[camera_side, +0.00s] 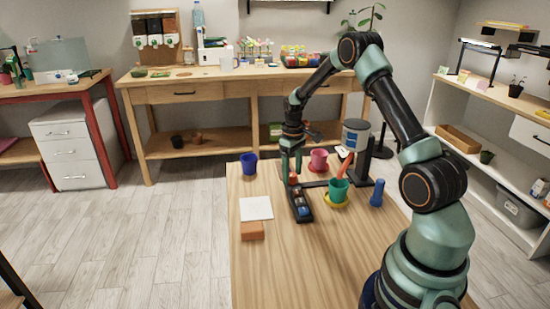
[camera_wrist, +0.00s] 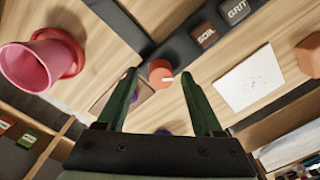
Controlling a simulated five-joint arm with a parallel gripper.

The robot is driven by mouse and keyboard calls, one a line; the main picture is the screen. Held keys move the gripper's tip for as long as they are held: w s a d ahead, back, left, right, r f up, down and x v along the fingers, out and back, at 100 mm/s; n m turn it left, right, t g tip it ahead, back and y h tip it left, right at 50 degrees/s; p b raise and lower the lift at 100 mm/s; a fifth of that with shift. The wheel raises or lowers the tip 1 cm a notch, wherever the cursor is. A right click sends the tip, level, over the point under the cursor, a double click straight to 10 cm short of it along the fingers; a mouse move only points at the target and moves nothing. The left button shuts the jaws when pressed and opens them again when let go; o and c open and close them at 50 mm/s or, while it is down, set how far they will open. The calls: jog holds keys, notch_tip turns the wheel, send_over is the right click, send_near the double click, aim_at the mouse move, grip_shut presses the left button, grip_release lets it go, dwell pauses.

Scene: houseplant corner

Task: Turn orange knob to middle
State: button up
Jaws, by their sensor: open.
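The orange knob (camera_wrist: 160,73) is round, with a short white mark on its face. In the wrist view it sits at the end of a dark panel (camera_wrist: 178,48), and the mark points right. My gripper (camera_wrist: 159,78) is open, with one green finger on each side of the knob and a gap visible on both sides. In the side view the knob (camera_side: 293,178) is a small orange spot under my gripper (camera_side: 291,165), on the far end of the dark panel. I cannot tell how far the fingertips reach down around it.
Brown SOIL (camera_wrist: 204,35) and grey GRIT (camera_wrist: 234,9) blocks sit on the panel. A white sheet (camera_side: 256,208) and terracotta block (camera_side: 252,231) lie left. The table's front is clear.

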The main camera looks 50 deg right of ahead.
grip_shut()
jog(key=shift+m, duration=0.4)
jog(key=m, duration=0.4)
jog(key=shift+d+r+m, duration=0.1)
jog(key=shift+d+m, duration=0.05)
jog(key=shift+m, duration=2.45)
jog(key=shift+t, duration=0.3)
grip_release()
